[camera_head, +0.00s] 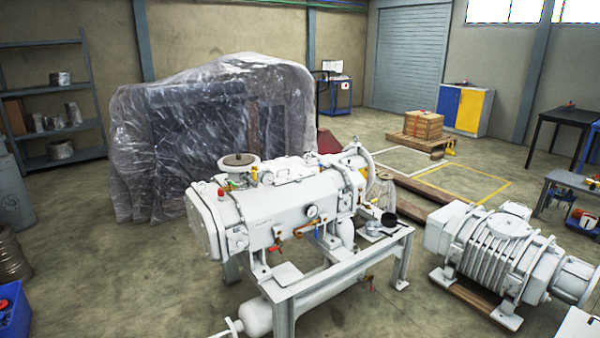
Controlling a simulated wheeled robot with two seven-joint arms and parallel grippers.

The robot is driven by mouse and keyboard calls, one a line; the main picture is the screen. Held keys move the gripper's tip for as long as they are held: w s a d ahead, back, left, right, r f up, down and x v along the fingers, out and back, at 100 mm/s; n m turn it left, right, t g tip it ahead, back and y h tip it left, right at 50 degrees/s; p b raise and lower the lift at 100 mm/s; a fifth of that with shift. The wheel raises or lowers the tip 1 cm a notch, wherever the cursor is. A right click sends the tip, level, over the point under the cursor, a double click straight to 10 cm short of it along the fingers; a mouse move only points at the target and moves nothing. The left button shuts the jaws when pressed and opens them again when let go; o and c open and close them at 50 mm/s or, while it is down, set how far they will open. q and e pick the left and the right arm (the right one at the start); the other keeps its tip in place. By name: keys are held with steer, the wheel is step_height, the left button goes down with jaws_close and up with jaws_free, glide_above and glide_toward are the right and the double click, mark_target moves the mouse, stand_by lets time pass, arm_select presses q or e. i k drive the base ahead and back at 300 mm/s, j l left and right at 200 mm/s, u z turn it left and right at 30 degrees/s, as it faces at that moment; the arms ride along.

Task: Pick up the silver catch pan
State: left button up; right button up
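A small silver, round, shallow item (373,228), which looks like the catch pan, sits on the right end of the grey frame under the white screw vacuum pump (275,205). A dark round item (389,219) is right beside it. At this size I cannot tell whether the two touch. Neither of my grippers is in the head view.
The pump's grey stand (340,275) has legs on the floor. A second white ribbed machine (505,250) stands on wooden skids at the right. A plastic-wrapped bulk (205,140) is behind the pump. A blue bin (14,312) is at lower left. Floor between the machines is clear.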

mark_target(373, 228)
steer(key=i+z, duration=0.35)
steer(key=i, duration=0.2)
steer(key=i+j+z, duration=0.1)
steer(key=i+z, duration=0.25)
steer(key=i, duration=0.2)
steer(key=i+j+z, duration=0.35)
steer(key=i, duration=0.15)
steer(key=l, duration=0.1)
